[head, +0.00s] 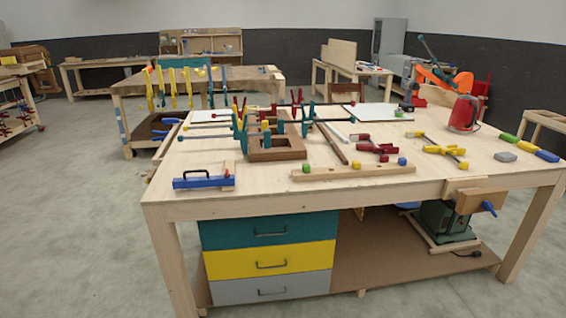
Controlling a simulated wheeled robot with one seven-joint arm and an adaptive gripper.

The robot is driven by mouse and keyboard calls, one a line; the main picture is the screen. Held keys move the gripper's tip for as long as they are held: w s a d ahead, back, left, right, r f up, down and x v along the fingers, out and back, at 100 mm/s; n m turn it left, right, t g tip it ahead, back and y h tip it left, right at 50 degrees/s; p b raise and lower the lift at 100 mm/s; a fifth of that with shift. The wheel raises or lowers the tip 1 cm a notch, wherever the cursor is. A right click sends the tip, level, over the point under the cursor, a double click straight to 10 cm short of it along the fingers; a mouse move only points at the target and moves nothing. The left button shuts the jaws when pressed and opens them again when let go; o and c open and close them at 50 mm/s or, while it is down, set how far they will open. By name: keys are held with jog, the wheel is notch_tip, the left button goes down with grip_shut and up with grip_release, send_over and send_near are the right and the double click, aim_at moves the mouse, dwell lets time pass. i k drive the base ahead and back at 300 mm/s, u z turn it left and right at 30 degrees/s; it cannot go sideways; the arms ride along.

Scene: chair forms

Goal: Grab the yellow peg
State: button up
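No part of my gripper shows in the head view. I cannot tell for sure which thing is the yellow peg. A yellow block (527,148) lies near the right end of the bench, between a green block (510,140) and a blue block (547,156). A yellow clamp (440,149) lies flat, right of the middle.
A wooden bar (350,173) with small green and blue knobs lies near the front edge. A wooden frame with clamps (277,153), a red clamp (375,147), a red kettle-like object (463,114) and a blue tool (204,182) also occupy the bench. Grey floor (80,220) is free at left.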

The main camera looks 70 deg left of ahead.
aim_at(356, 165)
jog(key=u, duration=2.3)
jog(key=i, duration=0.45)
jog(key=u, duration=0.05)
